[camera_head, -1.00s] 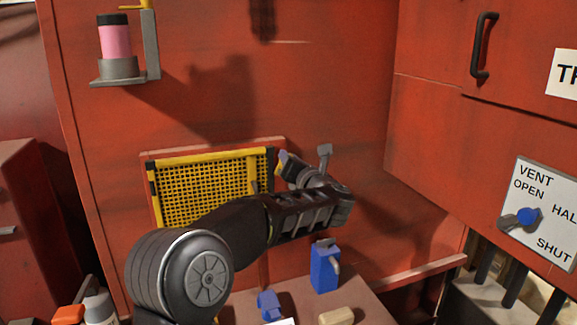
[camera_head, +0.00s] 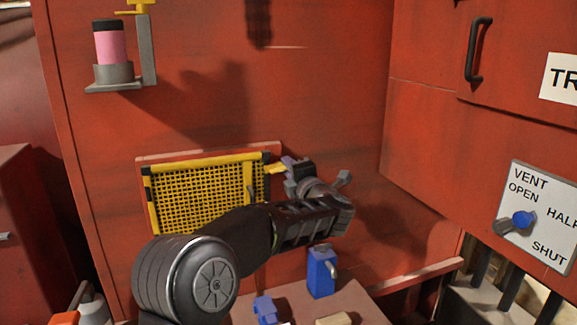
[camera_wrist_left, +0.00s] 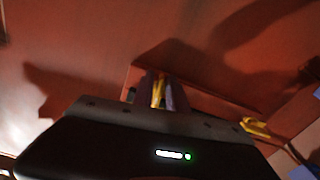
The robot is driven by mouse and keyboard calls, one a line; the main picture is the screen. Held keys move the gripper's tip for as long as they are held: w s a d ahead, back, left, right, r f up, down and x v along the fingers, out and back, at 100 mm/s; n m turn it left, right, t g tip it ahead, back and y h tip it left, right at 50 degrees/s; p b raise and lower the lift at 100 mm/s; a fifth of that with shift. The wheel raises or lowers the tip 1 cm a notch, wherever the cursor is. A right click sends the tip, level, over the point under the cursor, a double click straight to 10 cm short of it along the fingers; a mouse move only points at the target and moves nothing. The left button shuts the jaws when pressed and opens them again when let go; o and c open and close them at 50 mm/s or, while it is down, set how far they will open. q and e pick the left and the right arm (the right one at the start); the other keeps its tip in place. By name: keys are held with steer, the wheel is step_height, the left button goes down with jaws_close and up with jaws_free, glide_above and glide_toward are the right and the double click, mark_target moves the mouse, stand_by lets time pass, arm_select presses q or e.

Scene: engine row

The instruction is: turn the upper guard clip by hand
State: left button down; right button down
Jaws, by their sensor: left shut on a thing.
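The upper guard clip (camera_head: 274,169) is a small yellow piece at the upper right corner of the yellow mesh guard (camera_head: 195,195). It lies nearly level and reaches left toward the guard's frame. My left gripper (camera_head: 290,166) is shut on the clip from the right. In the left wrist view the fingers (camera_wrist_left: 164,93) close around a yellow strip, with the wall behind them. My forearm covers the guard's lower right part. My right gripper is not in view.
A second yellow piece (camera_wrist_left: 256,127) shows in the wrist view. Below my arm, a blue can (camera_head: 321,272) stands on a ledge beside a smaller blue object (camera_head: 265,309). A pink canister (camera_head: 110,45) sits on a bracket. A vent switch plate (camera_head: 540,215) is at right.

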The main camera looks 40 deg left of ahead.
arm_select(q)
steer(key=shift+d+f+m, duration=0.2)
steer(key=shift+f+m, duration=0.3)
steer(key=shift+m, duration=0.4)
steer(key=c, duration=1.7)
jaws_free()
steer(key=shift+c, duration=0.2)
steer(key=shift+o, duration=0.8)
steer(key=shift+d+r, duration=0.1)
steer(key=shift+r, duration=0.05)
steer(key=shift+s, duration=0.1)
steer(key=b+v, duration=0.2)
steer(key=v, duration=0.5)
steer(key=shift+d, duration=0.3)
